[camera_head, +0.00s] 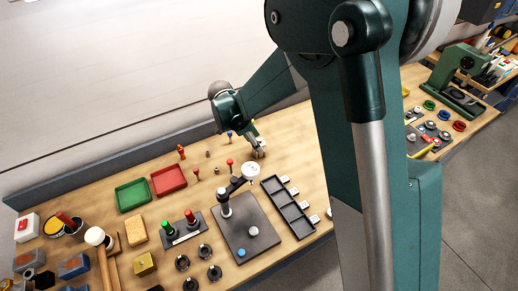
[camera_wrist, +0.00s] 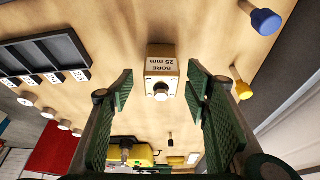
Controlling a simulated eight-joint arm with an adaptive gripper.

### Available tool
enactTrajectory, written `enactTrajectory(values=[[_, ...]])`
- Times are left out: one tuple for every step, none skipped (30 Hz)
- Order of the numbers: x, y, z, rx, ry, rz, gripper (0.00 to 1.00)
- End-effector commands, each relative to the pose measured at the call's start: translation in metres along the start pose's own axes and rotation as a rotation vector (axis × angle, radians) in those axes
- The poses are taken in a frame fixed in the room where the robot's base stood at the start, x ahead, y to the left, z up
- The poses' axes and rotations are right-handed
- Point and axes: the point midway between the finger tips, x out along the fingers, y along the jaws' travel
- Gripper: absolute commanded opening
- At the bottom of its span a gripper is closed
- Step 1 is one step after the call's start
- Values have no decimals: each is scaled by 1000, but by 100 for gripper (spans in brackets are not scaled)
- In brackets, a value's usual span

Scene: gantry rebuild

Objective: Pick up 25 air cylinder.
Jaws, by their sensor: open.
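The 25 air cylinder (camera_wrist: 162,68) is a tan, boxy body with a round pale end, marked "BORE 25 mm", in the upper middle of the wrist view. My gripper (camera_wrist: 160,84) is open, with one green ridged finger on either side of the cylinder in that view. I see no clear contact, and the height between them is hard to tell. In the head view my gripper (camera_head: 258,149) is low over the back of the bench. The cylinder is too small there to make out apart from the gripper.
A dark slotted tray (camera_head: 288,208) with white number tags lies at the right of the bench. A gauge stand (camera_head: 243,226) stands left of it. Red (camera_head: 168,180) and green (camera_head: 132,194) trays lie farther left. Blue-ended (camera_wrist: 265,21) and yellow-ended (camera_wrist: 243,89) pieces stand near my gripper.

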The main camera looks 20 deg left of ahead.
Motion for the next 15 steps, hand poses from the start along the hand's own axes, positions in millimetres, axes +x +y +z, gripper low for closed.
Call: enactTrajectory(values=[[0, 0, 0, 0, 0, 0, 48], [0, 0, 0, 0, 0, 0, 48], [0, 0, 0, 0, 0, 0, 48], [0, 0, 0, 0, 0, 0, 48], [0, 0, 0, 0, 0, 0, 48], [0, 0, 0, 0, 0, 0, 48], [0, 0, 0, 0, 0, 0, 48], [1, 0, 0, 0, 0, 0, 48], [3, 0, 0, 0, 0, 0, 48], [4, 0, 0, 0, 0, 0, 48], [6, 0, 0, 0, 0, 0, 48], [9, -1, 0, 0, 0, 0, 48], [11, -1, 0, 0, 0, 0, 48], [14, -1, 0, 0, 0, 0, 48], [18, -1, 1, 0, 0, 0, 48]])
